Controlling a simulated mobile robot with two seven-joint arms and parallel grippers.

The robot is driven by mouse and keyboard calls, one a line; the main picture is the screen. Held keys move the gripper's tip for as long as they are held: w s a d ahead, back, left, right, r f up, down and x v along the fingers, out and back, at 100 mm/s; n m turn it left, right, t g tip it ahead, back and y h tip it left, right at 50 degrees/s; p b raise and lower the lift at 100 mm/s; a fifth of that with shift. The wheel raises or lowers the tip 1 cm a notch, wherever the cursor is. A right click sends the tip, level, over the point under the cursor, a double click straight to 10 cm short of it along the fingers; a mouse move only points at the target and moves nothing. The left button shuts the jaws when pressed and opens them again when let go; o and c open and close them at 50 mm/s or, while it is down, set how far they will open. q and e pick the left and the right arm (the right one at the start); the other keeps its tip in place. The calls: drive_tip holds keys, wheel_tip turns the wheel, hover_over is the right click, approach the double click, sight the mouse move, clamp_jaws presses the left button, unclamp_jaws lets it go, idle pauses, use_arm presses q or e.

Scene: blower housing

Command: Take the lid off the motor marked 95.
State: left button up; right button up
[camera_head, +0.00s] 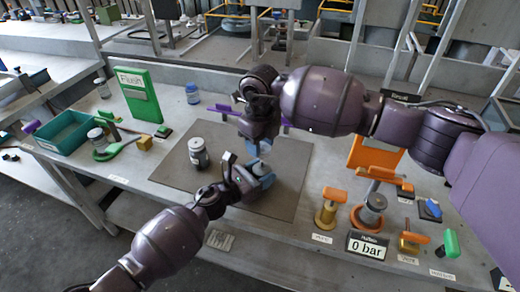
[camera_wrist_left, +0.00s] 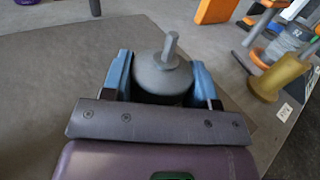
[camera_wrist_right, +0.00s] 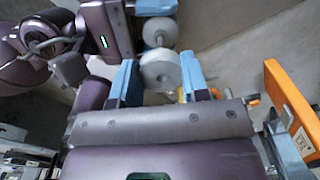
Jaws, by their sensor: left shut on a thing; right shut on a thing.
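My left gripper (camera_head: 258,170) is shut on a grey motor (camera_wrist_left: 163,77) above the mat's right half. The left wrist view shows it upright between blue fingers, a pin standing up from its round top. My right gripper (camera_head: 261,146) is just above the left one, shut on a pale round piece (camera_wrist_right: 160,72) that looks like a lid. Behind that piece, the right wrist view shows a pale round top with a pin between my left fingers. I cannot tell whether the two pieces touch. No mark 95 is readable. Another dark motor (camera_head: 198,153) with a pale top stands on the mat.
The grey mat (camera_head: 172,165) has free room at left. A green tray (camera_head: 65,133), green sign (camera_head: 139,94) and blue-lidded jar (camera_head: 193,94) stand beyond. Orange-handled fixtures (camera_head: 327,208) and a "0 bar" display (camera_head: 367,246) crowd the right side. My right arm crosses above the bench.

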use_arm(q)
drive_tip(key=o, duration=1.4)
drive_tip(key=shift+c, duration=0.2)
drive_tip(key=shift+a, duration=0.1)
